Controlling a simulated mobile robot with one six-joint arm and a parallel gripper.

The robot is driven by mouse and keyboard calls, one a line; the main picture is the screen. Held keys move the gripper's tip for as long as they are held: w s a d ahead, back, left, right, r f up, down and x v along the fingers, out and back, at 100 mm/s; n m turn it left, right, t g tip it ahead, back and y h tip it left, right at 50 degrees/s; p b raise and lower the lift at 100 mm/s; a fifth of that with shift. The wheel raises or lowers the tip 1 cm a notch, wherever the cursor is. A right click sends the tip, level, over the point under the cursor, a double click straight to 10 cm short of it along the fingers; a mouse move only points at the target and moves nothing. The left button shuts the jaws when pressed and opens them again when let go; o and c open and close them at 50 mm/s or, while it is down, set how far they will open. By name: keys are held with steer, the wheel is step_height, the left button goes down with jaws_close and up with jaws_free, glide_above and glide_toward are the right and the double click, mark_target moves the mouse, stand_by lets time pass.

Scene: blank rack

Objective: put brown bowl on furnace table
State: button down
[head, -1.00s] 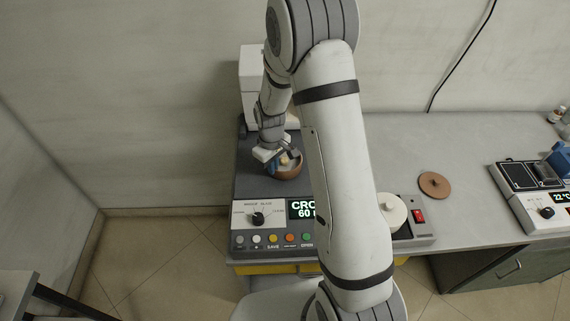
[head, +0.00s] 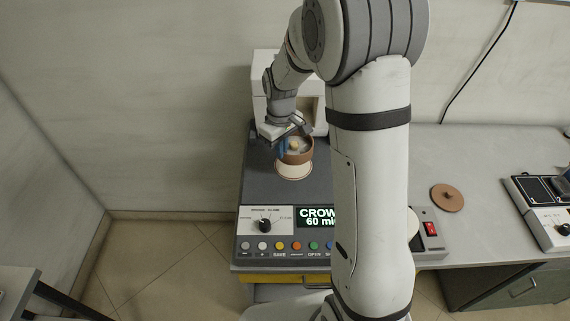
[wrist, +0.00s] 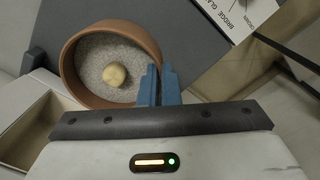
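The brown bowl (head: 296,157) holds grey granules and a small yellowish round piece (wrist: 115,75). My gripper (wrist: 158,86) has blue fingers closed on the bowl's rim, one on each side of the wall. The bowl looks level and hangs over or just behind a pale round disc, the furnace table (head: 294,172), on the dark furnace top. Part of the disc shows below the bowl; the rest is hidden. The exact gap between bowl and disc cannot be told.
The white furnace housing (head: 262,84) with a recess stands behind the bowl. The furnace's control panel (head: 264,222) is in front. A brown lid (head: 447,198) lies on the bench to the right. My arm hides the middle of the bench.

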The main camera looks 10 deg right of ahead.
steer(key=w+b, duration=0.1)
steer(key=b, duration=0.1)
steer(key=w+b, duration=0.1)
steer(key=b, duration=0.1)
steer(key=shift+w+d+f+b, duration=0.1)
steer(key=shift+d+f+b, duration=0.15)
steer(key=shift+b, duration=0.1)
steer(key=b, duration=0.1)
steer(key=w+b, duration=0.1)
steer(key=b, duration=0.1)
steer(key=shift+w+d+r, duration=0.1)
steer(key=shift+r, duration=0.25)
step_height(320, 180, down, 10)
steer(key=shift+r+p, duration=0.25)
steer(key=shift+p, duration=0.05)
steer(key=shift+f, duration=0.15)
steer(key=c, duration=1.6)
jaws_free()
steer(key=shift+c, duration=0.2)
